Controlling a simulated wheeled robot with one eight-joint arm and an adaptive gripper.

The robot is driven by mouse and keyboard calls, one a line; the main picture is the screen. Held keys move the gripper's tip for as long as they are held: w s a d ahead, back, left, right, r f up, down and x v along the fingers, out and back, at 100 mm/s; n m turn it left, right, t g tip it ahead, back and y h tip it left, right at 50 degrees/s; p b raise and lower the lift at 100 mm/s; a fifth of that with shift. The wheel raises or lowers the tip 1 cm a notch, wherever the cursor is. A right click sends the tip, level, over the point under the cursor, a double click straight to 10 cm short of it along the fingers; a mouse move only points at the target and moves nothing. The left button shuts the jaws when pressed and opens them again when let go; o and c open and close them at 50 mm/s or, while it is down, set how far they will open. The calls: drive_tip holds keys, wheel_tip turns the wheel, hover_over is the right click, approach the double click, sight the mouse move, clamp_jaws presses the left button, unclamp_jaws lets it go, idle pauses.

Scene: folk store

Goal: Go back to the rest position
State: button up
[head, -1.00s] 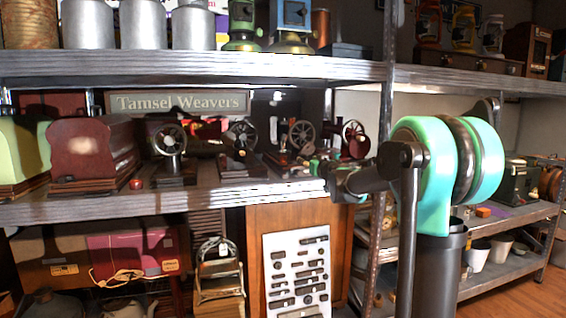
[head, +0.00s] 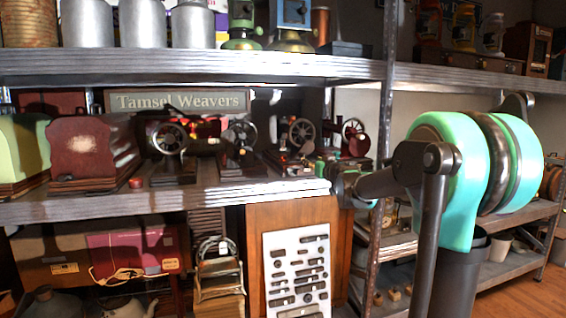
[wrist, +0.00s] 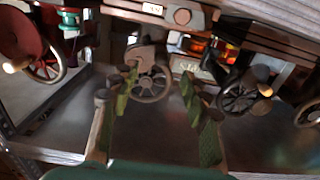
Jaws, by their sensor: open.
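My gripper (wrist: 158,98) shows in the wrist view with its two fingers spread apart. It is open, with nothing held between the fingers. Beyond the fingertips stands a small machine with a spoked wheel (wrist: 151,84) on the middle shelf (wrist: 150,140). In the head view my arm reaches from the right toward the front edge of the middle shelf (head: 240,197). The gripper end is small and partly hidden by my own arm there.
Several sewing machines (head: 168,140) line the middle shelf under a "Tamsel Weavers" sign (head: 178,101). A metal post (head: 384,130) stands beside my arm. Metal cans (head: 142,24) and lanterns (head: 241,28) stand on the upper shelf. Floor (head: 515,292) is clear at lower right.

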drive_tip(key=s+d+f+m+g+h, duration=0.4)
drive_tip(key=s+d+f+m+h, duration=0.45)
drive_tip(key=s+d+f, duration=0.8)
drive_tip(key=s+a+f+n+g+y, duration=0.1)
drive_tip(key=s+a+f+g, duration=0.1)
drive_tip(key=s+f, duration=0.6)
drive_tip(key=s+a+f+n+g+y, duration=0.1)
drive_tip(key=s+a+f+n+g, duration=0.1)
drive_tip(key=s+f, duration=0.5)
drive_tip(key=s+a+f+n+g+y, duration=0.1)
drive_tip(key=s+a+f+n+g, duration=0.1)
drive_tip(key=s+f+g, duration=0.3)
drive_tip(key=s+a+f, duration=0.1)
drive_tip(key=s+f, duration=0.2)
drive_tip(key=s, duration=0.4)
drive_tip(key=shift+s+a+f, duration=0.25)
drive_tip(key=shift+s+f, duration=0.05)
drive_tip(key=shift+s, duration=0.05)
